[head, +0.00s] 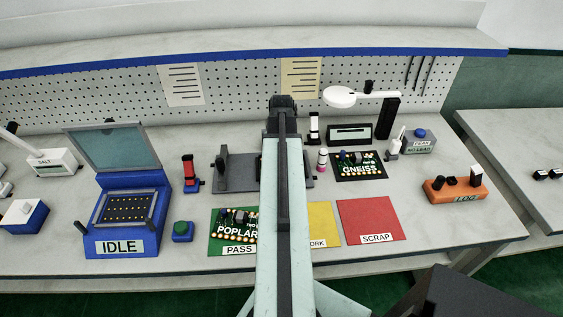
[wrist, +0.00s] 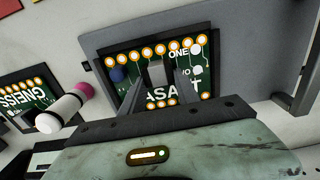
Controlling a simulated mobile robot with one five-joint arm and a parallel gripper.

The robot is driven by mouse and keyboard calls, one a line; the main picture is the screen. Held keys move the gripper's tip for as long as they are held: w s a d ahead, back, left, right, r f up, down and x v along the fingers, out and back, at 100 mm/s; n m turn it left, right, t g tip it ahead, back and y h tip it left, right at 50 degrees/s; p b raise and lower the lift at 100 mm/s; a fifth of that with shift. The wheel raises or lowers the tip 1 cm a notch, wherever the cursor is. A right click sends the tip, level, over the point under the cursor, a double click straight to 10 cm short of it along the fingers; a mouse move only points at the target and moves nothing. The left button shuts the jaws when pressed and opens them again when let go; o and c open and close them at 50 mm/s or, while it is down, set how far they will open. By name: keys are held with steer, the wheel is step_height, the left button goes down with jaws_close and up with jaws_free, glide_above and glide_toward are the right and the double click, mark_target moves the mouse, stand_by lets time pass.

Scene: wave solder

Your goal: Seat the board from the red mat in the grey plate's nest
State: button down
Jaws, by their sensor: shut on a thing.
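A dark green board (wrist: 120,60) with a row of gold-ringed pads and partly covered white lettering, "ASA" readable, is in the wrist view. My gripper (wrist: 157,78) is shut on it, its fingers at a grey block on the board. The board lies within the outline of the grey plate (wrist: 235,50); I cannot tell whether it rests in the nest or is slightly above. In the head view the grey plate (head: 237,175) is partly behind my arm, which hides the gripper and the held board. The red mat (head: 370,218), labelled SCRAP, is bare.
The GNEISS board (head: 360,167) lies right of the plate, with a pink-and-white bottle (head: 322,160) between. The POPLAR board (head: 232,222) is on the green PASS mat (head: 222,246). A yellow mat (head: 322,222) is partly hidden. A red-topped tool (head: 189,172) stands left.

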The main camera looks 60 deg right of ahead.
steer(key=c, duration=0.8)
jaws_free()
step_height(320, 180, up, 8)
steer(key=p, duration=0.8)
steer(key=shift+f, duration=0.1)
